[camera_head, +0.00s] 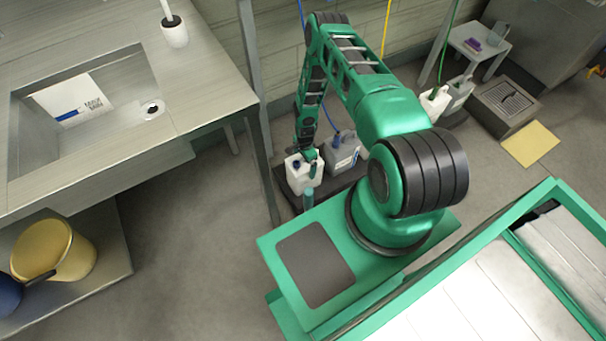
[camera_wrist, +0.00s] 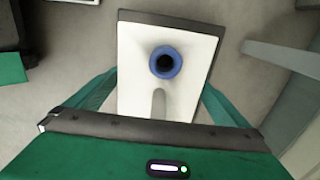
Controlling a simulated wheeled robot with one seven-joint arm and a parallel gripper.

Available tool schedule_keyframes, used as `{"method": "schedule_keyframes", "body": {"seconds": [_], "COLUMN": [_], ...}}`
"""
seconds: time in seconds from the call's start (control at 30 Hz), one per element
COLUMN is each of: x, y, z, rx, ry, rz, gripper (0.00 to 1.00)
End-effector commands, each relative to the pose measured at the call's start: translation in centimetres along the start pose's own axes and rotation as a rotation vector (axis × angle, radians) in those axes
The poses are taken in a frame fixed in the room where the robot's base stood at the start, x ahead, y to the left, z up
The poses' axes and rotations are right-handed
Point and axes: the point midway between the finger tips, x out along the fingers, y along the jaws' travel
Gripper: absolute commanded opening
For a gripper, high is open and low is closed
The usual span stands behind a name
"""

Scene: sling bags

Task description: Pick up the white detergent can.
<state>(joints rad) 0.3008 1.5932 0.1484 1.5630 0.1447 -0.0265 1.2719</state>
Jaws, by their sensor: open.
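The white detergent can (camera_head: 303,181) with a blue cap stands upright on a dark low platform (camera_head: 290,202), at the near left end of a row of cans. In the wrist view I look down on its white top (camera_wrist: 135,75), with the blue cap (camera_wrist: 165,62) and part of its handle showing. My gripper (camera_head: 312,163) is open at the can. In the wrist view its green fingers (camera_wrist: 160,88) lie one on each side of the can. I cannot tell whether they touch it. The can's lower part is hidden in the wrist view.
A grey can (camera_head: 343,153) stands just behind the white one. More cans (camera_head: 436,103) stand further right, past my arm. A sink counter (camera_head: 205,90) and its leg (camera_head: 264,175) are close on the left. A yellow bucket (camera_head: 55,250) sits at lower left. Open floor (camera_head: 195,235) lies between.

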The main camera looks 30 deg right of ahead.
Motion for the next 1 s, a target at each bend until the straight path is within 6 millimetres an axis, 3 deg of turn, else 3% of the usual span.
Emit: {"method": "schedule_keyframes", "body": {"seconds": [0.37, 0.6, 1.0], "x": [0.94, 0.93, 0.30], "y": [0.00, -0.01, -0.05], "z": [-0.04, -0.03, -0.04], "rx": [0.000, 0.000, 0.000], "ry": [0.000, 0.000, 0.000], "rz": [0.000, -0.001, -0.001], "gripper": [1.00, 0.43, 0.40]}}
